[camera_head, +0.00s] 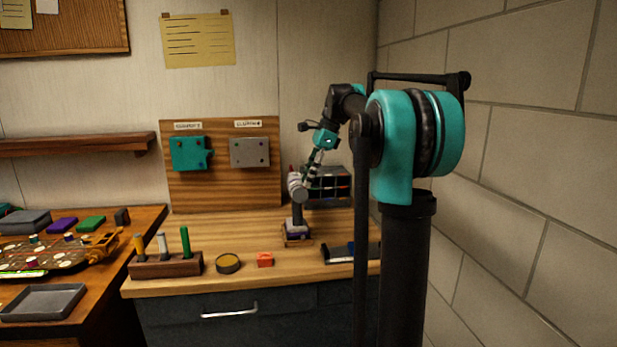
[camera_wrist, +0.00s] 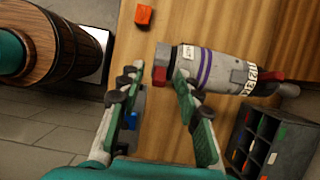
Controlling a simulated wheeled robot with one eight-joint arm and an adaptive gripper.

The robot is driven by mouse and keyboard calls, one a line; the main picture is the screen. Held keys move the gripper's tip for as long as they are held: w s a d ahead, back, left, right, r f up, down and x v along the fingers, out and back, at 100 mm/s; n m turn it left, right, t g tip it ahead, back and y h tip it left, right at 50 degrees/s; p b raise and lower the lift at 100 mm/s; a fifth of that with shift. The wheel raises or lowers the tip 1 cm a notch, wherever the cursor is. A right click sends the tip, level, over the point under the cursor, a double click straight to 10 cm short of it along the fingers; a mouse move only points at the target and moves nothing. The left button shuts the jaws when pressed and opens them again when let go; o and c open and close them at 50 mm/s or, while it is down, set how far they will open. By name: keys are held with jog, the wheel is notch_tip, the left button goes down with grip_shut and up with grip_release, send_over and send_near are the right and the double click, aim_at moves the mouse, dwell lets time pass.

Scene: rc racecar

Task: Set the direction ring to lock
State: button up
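In the head view the tool (camera_head: 297,186) stands on a small dark stand (camera_head: 297,232). I cannot tell for sure which part is the direction ring, nor read its setting. My gripper (camera_wrist: 157,80) is open, its two green fingers wide apart. The right finger overlaps the tool's near-left end in the picture; contact is unclear.
A black compartment bin (camera_wrist: 258,142) stands right of the tool. An orange-red block (camera_head: 265,260), a round tin (camera_head: 228,263) and a wooden rack (camera_head: 165,265) with upright sticks are on the bench front.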

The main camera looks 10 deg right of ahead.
aim_at(299, 186)
grip_shut()
jog(key=shift+a, duration=0.1)
jog(key=shift+a+r+h, duration=0.15)
jog(key=shift+a+h, duration=0.3)
jog(key=shift+h, duration=0.3)
jog(key=shift+a+r+h, duration=0.15)
jog(key=shift+a+h, duration=0.3)
jog(key=shift+h, duration=0.3)
jog(key=shift+a+h, duration=0.7)
jog(key=shift+h, duration=0.7)
grip_release()
